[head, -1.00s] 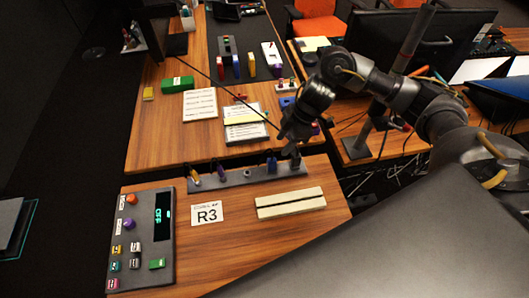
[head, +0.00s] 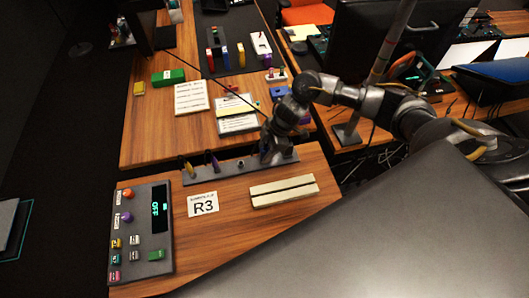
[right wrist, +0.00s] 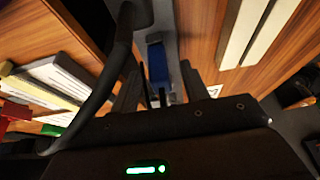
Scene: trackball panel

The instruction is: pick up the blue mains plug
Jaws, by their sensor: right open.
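The blue mains plug (right wrist: 158,66) shows in the right wrist view, upright on a grey strip (head: 225,172), between the fingers of my right gripper (right wrist: 160,88). The fingers stand apart on either side of it, and I cannot tell whether they touch it. In the head view my right gripper (head: 272,156) is over the right part of the strip and hides the blue plug. My left gripper is not in view.
A control panel (head: 143,235) showing OFF lies at the left front. A card marked R3 (head: 203,203) and a cream block (head: 284,191) lie before the strip. Papers (head: 236,114) and a green box (head: 168,77) lie on the desk behind.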

